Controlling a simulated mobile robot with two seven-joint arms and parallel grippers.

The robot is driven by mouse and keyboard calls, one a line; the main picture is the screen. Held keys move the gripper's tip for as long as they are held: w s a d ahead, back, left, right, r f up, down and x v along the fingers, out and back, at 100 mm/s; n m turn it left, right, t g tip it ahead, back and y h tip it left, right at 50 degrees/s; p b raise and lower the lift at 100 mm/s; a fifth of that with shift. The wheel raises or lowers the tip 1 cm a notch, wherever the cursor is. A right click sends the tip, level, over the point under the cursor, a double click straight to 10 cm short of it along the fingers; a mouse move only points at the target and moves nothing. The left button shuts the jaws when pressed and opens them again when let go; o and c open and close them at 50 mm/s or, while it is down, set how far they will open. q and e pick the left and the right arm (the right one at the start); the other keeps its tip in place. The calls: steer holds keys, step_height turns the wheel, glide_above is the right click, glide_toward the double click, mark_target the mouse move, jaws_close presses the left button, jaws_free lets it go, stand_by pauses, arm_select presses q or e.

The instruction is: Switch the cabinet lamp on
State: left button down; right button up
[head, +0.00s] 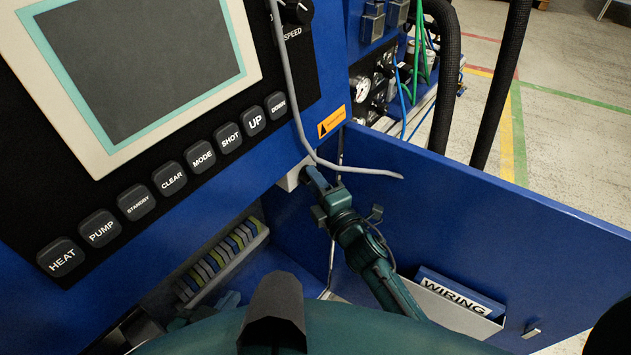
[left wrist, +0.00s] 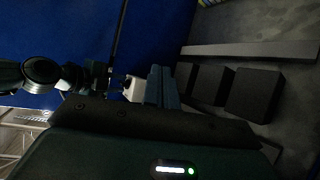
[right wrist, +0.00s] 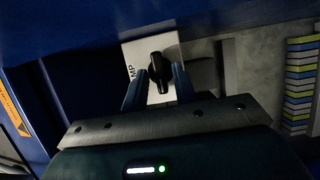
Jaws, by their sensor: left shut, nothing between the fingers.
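The lamp switch is a black turn knob (right wrist: 160,72) on a white plate (right wrist: 172,50), with the letters "MP" showing beside it. Its white housing (head: 292,177) hangs under the blue control panel's lower edge in the head view. My right gripper (right wrist: 159,76) reaches in through the cabinet opening, with one finger on each side of the knob. The fingers look apart, and I cannot tell whether they touch it. My left gripper (left wrist: 160,82) is shut and empty inside the cabinet; in the head view it is mostly hidden. The cabinet interior looks dim.
The cabinet door (head: 500,215) stands open at the right, with a pocket holding a "WIRING" booklet (head: 460,293). A row of coloured terminal blocks (head: 222,262) sits inside the cabinet. A grey cable (head: 297,105) hangs before the panel. Dark blocks (left wrist: 256,95) show near my left gripper.

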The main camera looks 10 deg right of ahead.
jaws_close()
arm_select(q)
steer(key=a+r+p, duration=0.1)
steer(key=p, duration=0.3)
steer(key=s+a+r+g+y+p, duration=0.1)
steer(key=a+p, duration=0.1)
steer(key=p, duration=0.3)
steer(key=shift+r+n+y, duration=0.2)
steer(key=shift+n+y, duration=0.1)
arm_select(e)
steer(key=m+g, duration=0.1)
steer(key=m, duration=0.1)
steer(key=m+g, duration=0.1)
steer(key=m, duration=0.2)
steer(key=shift+d+r+m+g, duration=0.1)
steer(key=shift+r+m+g, duration=0.2)
steer(key=shift+g, duration=0.1)
arm_select(q)
steer(key=shift+s+d, duration=0.1)
steer(key=shift+s, duration=0.05)
arm_select(e)
steer(key=shift+o, duration=0.8)
jaws_free()
